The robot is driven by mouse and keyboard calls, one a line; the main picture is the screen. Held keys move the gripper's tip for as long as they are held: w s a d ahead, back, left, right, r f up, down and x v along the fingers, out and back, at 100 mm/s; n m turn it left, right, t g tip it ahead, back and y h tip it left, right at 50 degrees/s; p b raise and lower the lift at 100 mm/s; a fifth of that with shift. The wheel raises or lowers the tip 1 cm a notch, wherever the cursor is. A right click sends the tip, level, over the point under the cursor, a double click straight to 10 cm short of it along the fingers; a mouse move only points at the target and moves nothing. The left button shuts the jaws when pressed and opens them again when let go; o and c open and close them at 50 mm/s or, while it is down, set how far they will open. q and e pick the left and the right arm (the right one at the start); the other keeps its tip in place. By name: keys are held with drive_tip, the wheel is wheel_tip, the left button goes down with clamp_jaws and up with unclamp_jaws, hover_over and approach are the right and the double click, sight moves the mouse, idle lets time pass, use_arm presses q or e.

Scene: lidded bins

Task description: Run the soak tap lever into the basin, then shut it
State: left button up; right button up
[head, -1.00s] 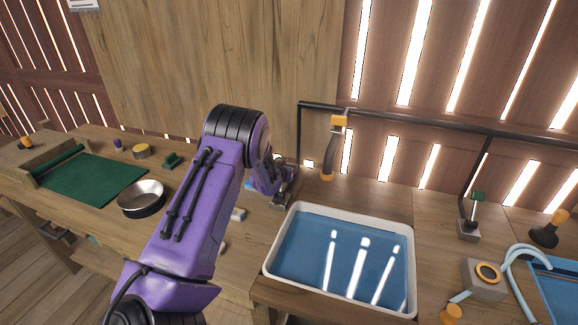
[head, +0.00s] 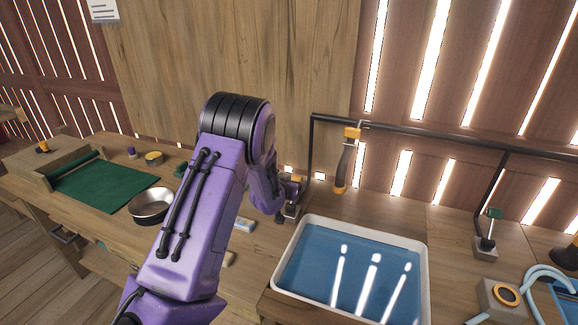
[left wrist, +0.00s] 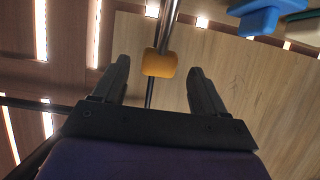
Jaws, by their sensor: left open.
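A small lever with an orange knob (left wrist: 160,63) on a thin metal rod stands beside the left post of the black pipe. The knob shows between my left gripper's fingers (left wrist: 158,85) in the left wrist view, with a gap to each finger. The gripper is open; whether the knob is within finger reach is unclear. In the head view my left gripper (head: 290,192) is at the lever, largely hidden behind my purple forearm. The white-rimmed basin (head: 421,285) is in front and to the right, its inside blue with bright reflections. My right gripper is out of view.
A metal bowl (head: 151,204) and green mat (head: 100,185) lie left.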

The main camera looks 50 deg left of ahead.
use_arm(q)
drive_tip(key=v, duration=0.4)
idle(0.4)
